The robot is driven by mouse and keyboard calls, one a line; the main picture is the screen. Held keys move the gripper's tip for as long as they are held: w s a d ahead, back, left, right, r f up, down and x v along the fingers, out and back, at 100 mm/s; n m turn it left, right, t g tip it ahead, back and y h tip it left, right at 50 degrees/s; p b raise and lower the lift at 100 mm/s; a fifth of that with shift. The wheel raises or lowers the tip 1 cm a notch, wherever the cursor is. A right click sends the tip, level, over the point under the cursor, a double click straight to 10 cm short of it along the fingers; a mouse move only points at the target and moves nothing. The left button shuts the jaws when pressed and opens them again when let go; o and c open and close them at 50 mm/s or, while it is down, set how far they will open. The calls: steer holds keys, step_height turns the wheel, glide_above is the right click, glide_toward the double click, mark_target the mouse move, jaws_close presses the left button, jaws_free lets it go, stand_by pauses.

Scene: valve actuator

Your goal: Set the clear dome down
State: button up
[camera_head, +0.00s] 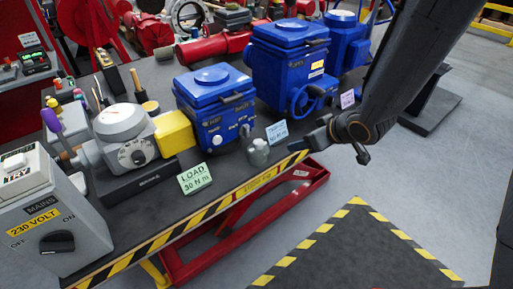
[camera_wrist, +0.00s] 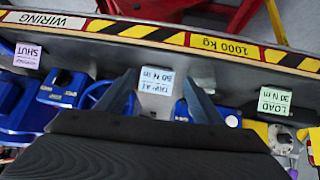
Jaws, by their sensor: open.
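Blue actuators (camera_head: 213,105) stand behind the cards, one with a handwheel (camera_head: 306,99). A dial gauge unit (camera_head: 124,138) with a yellow block (camera_head: 174,134) and a grey mains box (camera_head: 52,225) stand at left. A striped strip (camera_head: 205,215) edges the bench.

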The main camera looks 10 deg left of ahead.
mark_target(262, 145)
steer(key=s+a+n+y, duration=0.1)
steer(key=a, duration=0.2)
steer(key=a+n+y, duration=0.1)
steer(key=a, duration=0.2)
steer(key=s+a+g+y, duration=0.1)
steer(key=a, duration=0.2)
steer(key=shift+s+f+n+y, duration=0.3)
steer(key=shift+s+n+y, duration=0.05)
steer(key=shift+n+y, duration=0.05)
steer(key=p+x, duration=0.1)
steer(key=x, duration=0.5)
steer(key=shift+p, duration=0.3)
steer(key=shift+p+x, duration=0.6)
steer(key=shift+x, duration=2.15)
steer(key=shift+s, duration=0.1)
steer(key=c, duration=0.8)
steer(key=shift+o, duration=0.2)
steer(key=shift+d, duration=0.1)
